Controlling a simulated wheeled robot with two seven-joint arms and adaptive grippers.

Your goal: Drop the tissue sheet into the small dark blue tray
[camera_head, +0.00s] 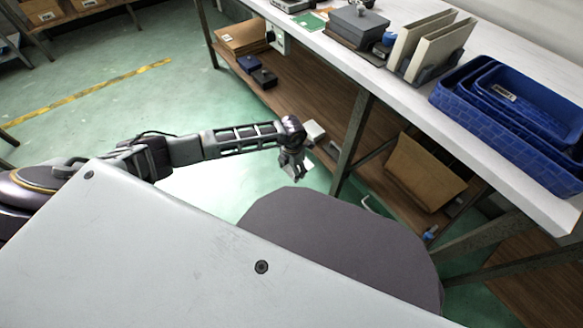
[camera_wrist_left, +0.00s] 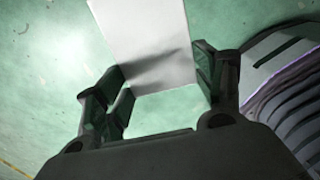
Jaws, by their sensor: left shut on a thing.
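My left gripper (camera_head: 295,172) is shut on the white tissue sheet (camera_wrist_left: 145,35), off the front of the workbench and above the green floor. In the left wrist view the sheet is pinched at its near end between the two fingers (camera_wrist_left: 162,76) and stretches away from them. In the head view only a small pale bit of it shows beside the fingers. A small dark blue tray (camera_head: 248,65) stands on the wooden lower shelf, at the upper left, well away from the gripper. A near-black tray (camera_head: 264,78) sits next to it. My right gripper is out of view.
The white workbench (camera_head: 405,92) carries large blue nested crates (camera_head: 510,130), upright binders (camera_head: 440,50) and a grey box (camera_head: 357,22). Its metal leg (camera_head: 352,140) stands right of my gripper. A cardboard box (camera_head: 425,172) is on the lower shelf. Open floor lies left.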

